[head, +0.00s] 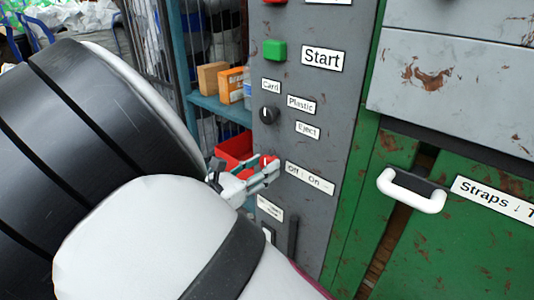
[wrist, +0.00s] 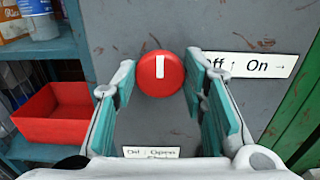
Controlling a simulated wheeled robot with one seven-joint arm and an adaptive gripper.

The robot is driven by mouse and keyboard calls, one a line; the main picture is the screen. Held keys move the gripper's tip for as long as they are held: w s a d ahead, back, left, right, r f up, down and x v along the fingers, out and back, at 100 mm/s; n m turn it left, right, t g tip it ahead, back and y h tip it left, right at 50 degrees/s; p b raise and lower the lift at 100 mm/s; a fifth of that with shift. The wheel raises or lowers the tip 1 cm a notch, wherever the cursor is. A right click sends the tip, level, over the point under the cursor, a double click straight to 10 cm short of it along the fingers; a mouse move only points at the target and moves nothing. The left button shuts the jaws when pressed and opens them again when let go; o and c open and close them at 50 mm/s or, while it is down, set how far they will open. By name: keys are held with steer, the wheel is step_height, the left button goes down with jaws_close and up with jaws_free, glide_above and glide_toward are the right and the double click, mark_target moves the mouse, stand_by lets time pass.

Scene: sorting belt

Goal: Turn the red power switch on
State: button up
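The red power switch (wrist: 160,73) is a round red knob with a white line on the grey panel. Its line stands upright in the wrist view. My gripper (wrist: 165,85) is open, with one teal-padded finger on each side of the knob. I cannot tell whether the pads touch it. In the head view my gripper (head: 266,172) is at the panel and hides most of the knob, with a bit of red showing (head: 264,161).
Above are a green Start button (head: 274,50) and a black selector knob (head: 269,115). A red bin (wrist: 56,113) sits on a teal shelf left of the panel. A white handle (head: 411,191) sticks out from the green cabinet at right.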

steer(key=shift+m, duration=0.3)
steer(key=m+b, duration=0.2)
steer(key=m, duration=0.3)
steer(key=m+b, duration=0.2)
steer(key=m, duration=0.4)
steer(key=m+b, duration=0.1)
steer(key=m, duration=0.5)
steer(key=shift+s+d+f+b, duration=0.2)
steer(key=shift+f+b, duration=0.15)
steer(key=shift+b, duration=0.05)
steer(key=shift+m, duration=0.3)
steer(key=o, duration=1.2)
steer(key=shift+c, duration=0.2)
steer(key=v, duration=0.7)
steer(key=shift+s+a, duration=0.15)
steer(key=shift+s, duration=0.05)
